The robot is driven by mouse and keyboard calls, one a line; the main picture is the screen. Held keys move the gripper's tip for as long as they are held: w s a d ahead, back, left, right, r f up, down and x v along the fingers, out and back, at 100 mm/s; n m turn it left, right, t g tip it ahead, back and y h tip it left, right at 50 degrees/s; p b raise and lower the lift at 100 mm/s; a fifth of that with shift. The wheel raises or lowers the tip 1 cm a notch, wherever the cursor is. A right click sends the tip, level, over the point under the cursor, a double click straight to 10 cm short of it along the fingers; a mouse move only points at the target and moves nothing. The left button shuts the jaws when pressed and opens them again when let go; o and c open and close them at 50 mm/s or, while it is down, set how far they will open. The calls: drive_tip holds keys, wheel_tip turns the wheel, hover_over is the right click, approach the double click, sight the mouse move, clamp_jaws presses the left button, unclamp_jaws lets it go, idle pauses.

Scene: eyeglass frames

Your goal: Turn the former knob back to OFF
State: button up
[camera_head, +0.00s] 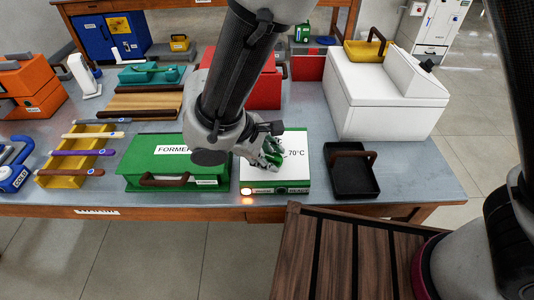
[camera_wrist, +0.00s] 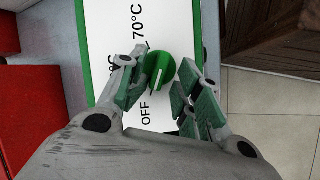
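The green former knob (camera_wrist: 158,72) sits on a white panel (camera_wrist: 102,15) with a green edge. A white line on the knob runs roughly up and down the picture; I cannot tell which end is the pointer. The 70°C label (camera_wrist: 135,38) is above the knob, OFF (camera_wrist: 150,112) below it, and a partly hidden °C label to its left. My gripper (camera_wrist: 162,70) is open, with one finger on each side of the knob; contact is unclear. In the head view my gripper (camera_head: 271,153) is over the white panel and hides most of the knob.
A green FORMER box (camera_head: 150,166) is to the left, a black tray (camera_head: 368,182) to the right. A white machine (camera_head: 385,108) and a red box (camera_head: 268,92) stand behind.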

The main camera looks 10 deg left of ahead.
drive_tip(key=shift+a+r, duration=0.1)
drive_tip(key=shift+r, duration=0.05)
drive_tip(key=shift+a+r, duration=0.15)
drive_tip(key=shift+r, duration=0.1)
drive_tip(key=v, duration=1.1)
drive_tip(key=shift+s, duration=0.1)
